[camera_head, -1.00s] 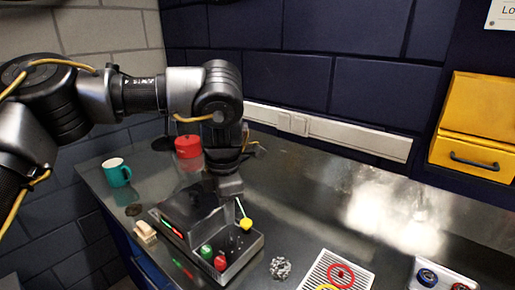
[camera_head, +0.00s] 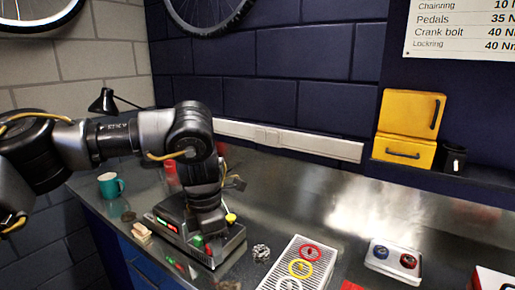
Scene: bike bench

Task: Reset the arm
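My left arm comes in from the left and bends down over the bench. My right gripper is not in view.
A teal mug (camera_head: 109,186) and a wooden block (camera_head: 141,232) are left of the tray. A crumpled silvery piece (camera_head: 261,252), a ribbed white tray with rings (camera_head: 318,269) and a white tray with blue and red rings (camera_head: 393,275) lie to the right.

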